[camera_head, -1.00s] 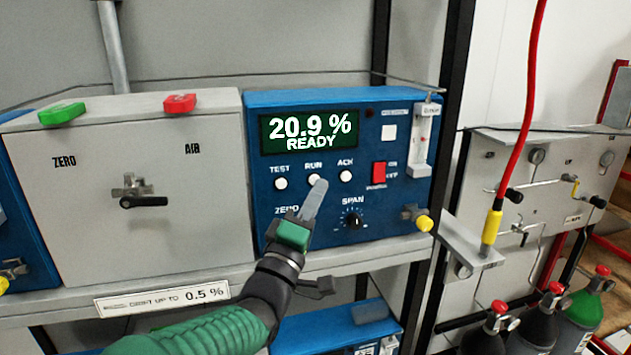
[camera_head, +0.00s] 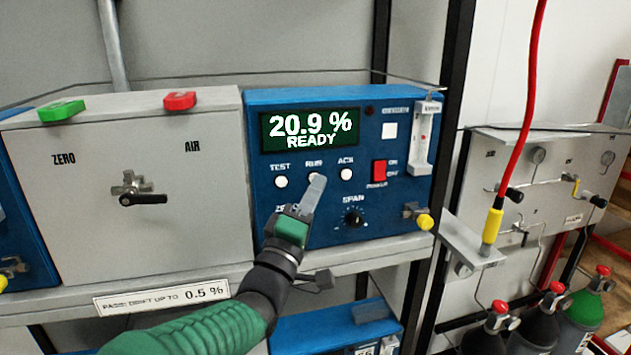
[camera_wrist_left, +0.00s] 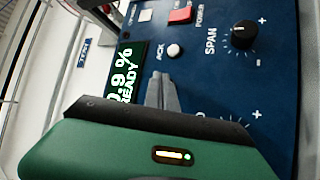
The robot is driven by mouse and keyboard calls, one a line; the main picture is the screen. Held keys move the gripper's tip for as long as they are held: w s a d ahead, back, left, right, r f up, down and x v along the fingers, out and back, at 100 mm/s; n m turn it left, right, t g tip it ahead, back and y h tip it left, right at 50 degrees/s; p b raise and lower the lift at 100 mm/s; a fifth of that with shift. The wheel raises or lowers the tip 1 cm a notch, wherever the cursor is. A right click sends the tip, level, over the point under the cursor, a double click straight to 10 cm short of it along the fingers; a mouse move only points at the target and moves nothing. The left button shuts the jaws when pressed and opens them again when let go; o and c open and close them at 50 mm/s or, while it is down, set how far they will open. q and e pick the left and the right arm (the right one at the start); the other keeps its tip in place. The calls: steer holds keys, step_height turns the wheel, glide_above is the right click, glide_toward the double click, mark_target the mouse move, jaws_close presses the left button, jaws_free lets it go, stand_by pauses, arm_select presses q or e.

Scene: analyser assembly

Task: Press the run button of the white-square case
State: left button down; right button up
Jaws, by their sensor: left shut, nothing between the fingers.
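The blue case with the white square (camera_head: 390,131) stands on the shelf, its display (camera_head: 309,131) reading "20.9 % READY". Below it are the white TEST button (camera_head: 281,182), RUN button (camera_head: 314,177) and ACK button (camera_head: 346,174). My left gripper (camera_head: 318,180) is shut and empty, its fingertips at the RUN button and covering most of it. I cannot tell whether they touch it. In the left wrist view the closed fingers (camera_wrist_left: 162,82) point at the panel beside the ACK button (camera_wrist_left: 174,51), and RUN is hidden. My right gripper is not in view.
A grey ZERO/AIR box (camera_head: 130,210) with a black-handled valve stands left of the case. The SPAN knob (camera_head: 353,217) and red power switch (camera_head: 379,171) lie right of my fingers. A red hose (camera_head: 518,120) hangs at the right.

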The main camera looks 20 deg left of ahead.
arm_select(q)
steer(key=shift+w+a, duration=0.2)
steer(key=shift+w, duration=0.1)
stand_by(0.9)
steer(key=shift+b, duration=0.3)
steer(key=shift+s+d+b, duration=0.4)
steer(key=shift+s, duration=0.3)
